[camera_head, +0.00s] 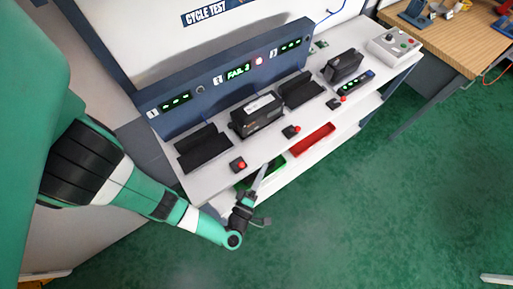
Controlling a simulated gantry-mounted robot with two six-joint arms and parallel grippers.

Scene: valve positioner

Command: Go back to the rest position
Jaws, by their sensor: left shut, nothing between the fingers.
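My left gripper (262,177) is shut and empty. It is in front of the front edge of the white bench (215,188), close to the green bin (274,167) below the bench top. My left arm comes in from the left side and reaches to the middle of the picture. A black valve positioner (258,116) sits in the middle station. The left station cradle (203,149) is empty. My right gripper is not in view.
Red buttons (238,165) line the bench front. A red bin (312,139) sits on the shelf below. A wooden table (462,40) is at upper right.

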